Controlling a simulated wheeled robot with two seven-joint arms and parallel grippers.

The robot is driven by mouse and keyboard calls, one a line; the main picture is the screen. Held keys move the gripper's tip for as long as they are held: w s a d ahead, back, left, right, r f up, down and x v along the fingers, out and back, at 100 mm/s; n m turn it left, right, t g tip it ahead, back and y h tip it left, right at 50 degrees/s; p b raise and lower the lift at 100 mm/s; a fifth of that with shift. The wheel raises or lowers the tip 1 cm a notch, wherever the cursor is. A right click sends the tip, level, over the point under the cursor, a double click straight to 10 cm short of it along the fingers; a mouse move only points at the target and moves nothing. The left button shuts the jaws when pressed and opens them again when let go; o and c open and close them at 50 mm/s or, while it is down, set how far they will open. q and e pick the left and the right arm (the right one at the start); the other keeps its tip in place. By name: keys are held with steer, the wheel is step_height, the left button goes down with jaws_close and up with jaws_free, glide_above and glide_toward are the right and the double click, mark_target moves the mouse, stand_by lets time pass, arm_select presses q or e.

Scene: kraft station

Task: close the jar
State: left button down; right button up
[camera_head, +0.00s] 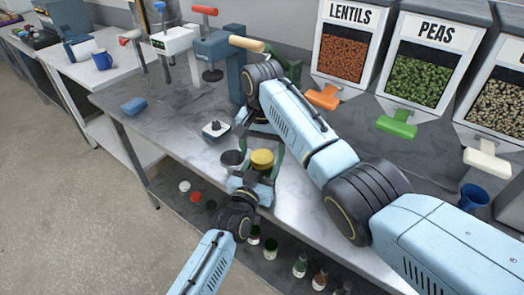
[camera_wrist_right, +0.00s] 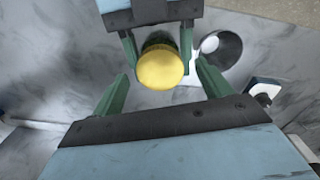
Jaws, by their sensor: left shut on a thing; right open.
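A jar with a round yellow top (camera_head: 262,157) stands upright at the table's front edge; its yellow top also shows in the right wrist view (camera_wrist_right: 160,68). Its body is mostly hidden. My left gripper (camera_head: 260,172) reaches in from the front and is shut on the jar below the yellow top; it also shows in the wrist view (camera_wrist_right: 157,38). My right gripper (camera_wrist_right: 160,75) is open, its green fingers on either side of the yellow top, apart from it. In the head view my right arm partly covers that gripper.
A dark round thing (camera_head: 232,158) lies just left of the jar. A white block with a dark knob (camera_head: 215,129) and a blue sponge-like block (camera_head: 134,106) lie farther left. Dispensers with an orange handle (camera_head: 323,97) and a green handle (camera_head: 397,124) stand behind. Bottles (camera_head: 270,249) stand on the lower shelf.

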step_height(320, 180, up, 11)
steer(key=shift+r, duration=0.15)
stand_by(0.4)
arm_select(q)
steer(key=shift+c, duration=1.9)
jaws_free()
steer(key=p+v, duration=0.1)
steer(key=v, duration=1.2)
steer(key=shift+s, duration=0.2)
arm_select(e)
steer(key=shift+r, duration=0.65)
arm_select(q)
steer(key=shift+a, duration=0.1)
